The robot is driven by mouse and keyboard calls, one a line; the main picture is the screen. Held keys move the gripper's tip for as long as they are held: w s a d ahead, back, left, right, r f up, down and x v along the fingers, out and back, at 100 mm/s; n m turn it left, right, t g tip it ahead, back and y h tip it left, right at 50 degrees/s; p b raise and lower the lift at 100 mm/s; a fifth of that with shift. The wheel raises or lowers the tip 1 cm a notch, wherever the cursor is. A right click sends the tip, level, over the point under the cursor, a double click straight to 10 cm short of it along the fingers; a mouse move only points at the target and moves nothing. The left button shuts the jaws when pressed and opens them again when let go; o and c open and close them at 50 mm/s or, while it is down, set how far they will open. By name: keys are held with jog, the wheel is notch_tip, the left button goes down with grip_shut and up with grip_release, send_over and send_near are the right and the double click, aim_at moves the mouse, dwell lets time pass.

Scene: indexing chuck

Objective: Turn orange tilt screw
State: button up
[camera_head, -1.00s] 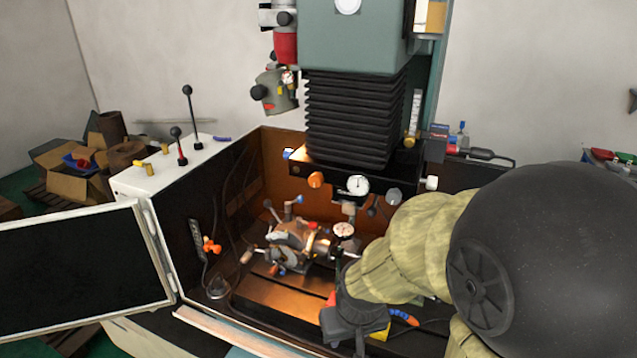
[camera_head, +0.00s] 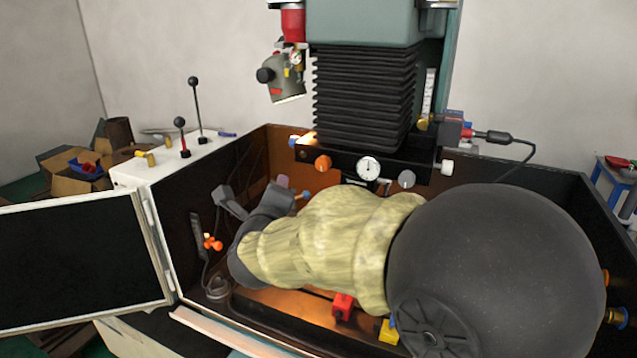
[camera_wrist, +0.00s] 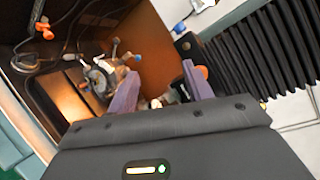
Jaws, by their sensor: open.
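An orange round knob (camera_head: 322,162), which looks like the tilt screw, sits on the black underside of the machine head, left of a white dial gauge (camera_head: 368,168). In the wrist view, a small orange piece (camera_wrist: 203,72) shows just behind my right finger; it may be the same knob, mostly hidden. My gripper (camera_wrist: 160,69) is open with nothing between its purple fingers. In the head view my gripper (camera_head: 252,187) is inside the enclosure, left of and lower than the knob. The indexing chuck (camera_wrist: 98,78) lies beyond my left finger and is hidden by my arm in the head view.
Black bellows (camera_head: 365,100) hang above the dial gauge. An orange valve handle (camera_head: 212,243) is on the left enclosure wall. The open door panel (camera_head: 80,260) stands at the left. A red block (camera_head: 342,306) and a yellow block (camera_head: 388,332) lie below my arm.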

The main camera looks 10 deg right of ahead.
aim_at(321, 165)
jog(key=s+m+h+b, duration=0.1)
jog(key=m+h, duration=0.1)
jog(key=m, duration=0.3)
jog(key=s+r+m+g+h+b, duration=0.1)
jog(key=s+m+h, duration=0.1)
jog(key=m, duration=0.3)
jog(key=s+m+g+h+b, duration=0.1)
jog(key=s+m+h, duration=0.1)
jog(key=m, duration=0.4)
jog(key=shift+s+r+h, duration=0.2)
jog(key=shift+r+h, duration=0.2)
jog(key=shift+h, duration=0.5)
jog(key=shift+w+d, duration=0.1)
jog(key=shift+w, duration=0.05)
jog(key=p+x, duration=0.5)
jog(key=x, duration=1.2)
jog(key=shift+w+p, duration=0.1)
jog(key=shift+p, duration=0.25)
jog(key=c, duration=1)
